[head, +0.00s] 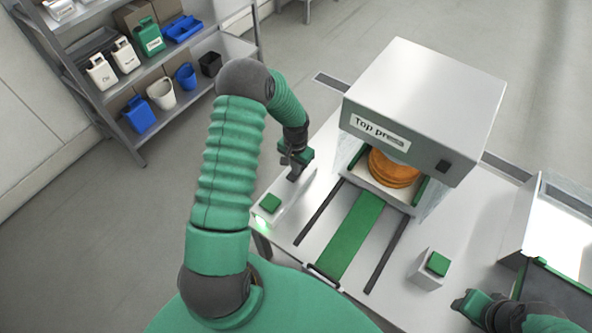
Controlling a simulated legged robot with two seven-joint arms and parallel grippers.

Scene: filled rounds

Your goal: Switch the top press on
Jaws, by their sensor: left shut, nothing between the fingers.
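The top press (425,90) is a pale box-shaped machine on the table, with a "Top press" label and a small dark square on its front. Round orange-brown things (392,168) sit in its opening. A box with a green button (270,203) stands left of the press, with a green glow on its front. Another box with a green button (438,263) stands right of the green strip. My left gripper (293,174) is shut and empty, over the far end of the left box, beyond its button. My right gripper (464,304) is at the lower right; its fingers are unclear.
A green strip (352,236) between dark rails runs from the press to the table's front edge. A white-walled open case or bin (519,222) stands at the right. A shelf (95,97) with jugs and tubs is at the back left. Table (404,279) shows bare patches.

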